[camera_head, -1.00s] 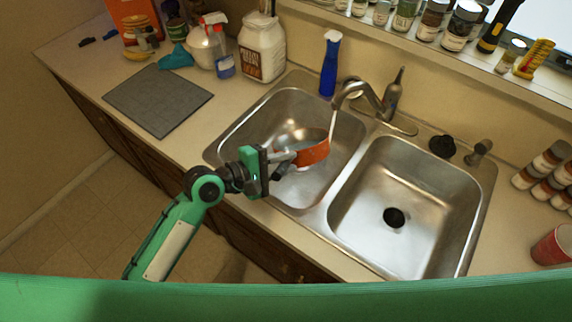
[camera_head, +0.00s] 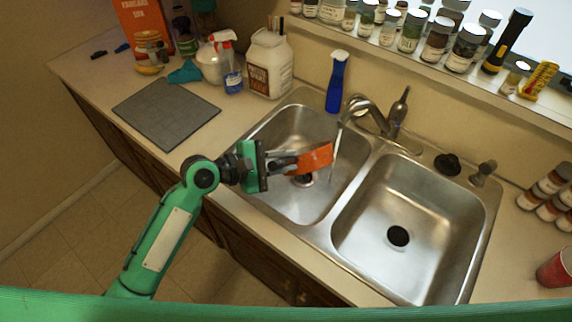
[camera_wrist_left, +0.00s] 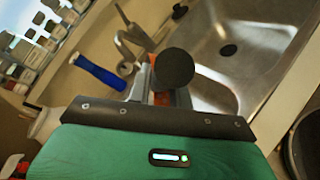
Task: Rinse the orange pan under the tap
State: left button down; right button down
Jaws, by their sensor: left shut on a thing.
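The orange pan (camera_head: 316,157) is held over the left sink basin (camera_head: 262,140), tipped so its orange outside faces me. My left gripper (camera_head: 284,163) is shut on the pan at its handle side. The tap (camera_head: 366,106) runs, and a thin water stream (camera_head: 337,145) falls just right of the pan; I cannot tell if it touches it. In the left wrist view, small orange parts of the pan (camera_wrist_left: 184,98) show behind a dark round end that hides most of it. The tap (camera_wrist_left: 128,42) shows there too. My right gripper is out of view.
The right basin (camera_head: 375,215) is empty. A grey mat (camera_head: 166,106) lies on the left counter, with a white jug (camera_head: 269,64) behind it. Several jars line the sill.

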pick_arm(q)
jog(key=shift+w+a+r+n, duration=0.2)
jog(key=shift+w+r+n, duration=0.1)
jog(key=shift+w+r, duration=0.2)
jog(key=w+a+r+n+g+h+p, duration=0.1)
jog(key=w+a+n+p, duration=0.3)
jog(key=w, duration=0.5)
jog(key=shift+w+a+r+n+g+p, duration=0.25)
jog(key=shift+r+n+g+p, duration=0.3)
jog(key=shift+p, duration=0.5)
dwell(0.4)
jog(key=shift+w+f, duration=0.1)
jog(key=shift+f, duration=0.05)
